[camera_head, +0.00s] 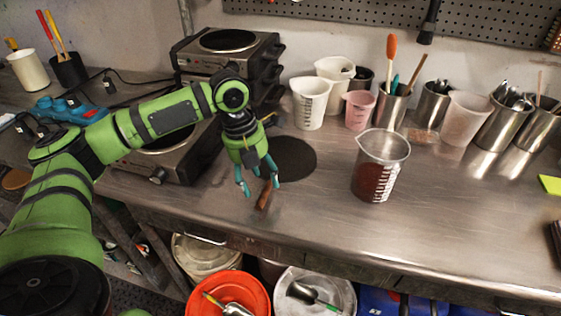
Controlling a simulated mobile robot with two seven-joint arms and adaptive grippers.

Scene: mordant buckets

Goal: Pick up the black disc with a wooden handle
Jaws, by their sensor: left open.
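The black disc (292,157) lies flat on the metal bench, left of the middle of the view. Its wooden handle (264,197) points toward the bench's front edge. My left gripper (261,188) is open, fingers pointing down, over the handle close to the disc. The fingers and palm hide part of the disc's left side and the upper handle. I cannot tell whether the fingertips touch the handle. My right gripper is not in view.
A clear beaker of dark red liquid (376,180) stands right of the disc. Hot plates (185,150) stand to the left. White jugs (309,103), a pink cup (359,109) and steel pots with tools (391,104) line the back. The front right bench is clear.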

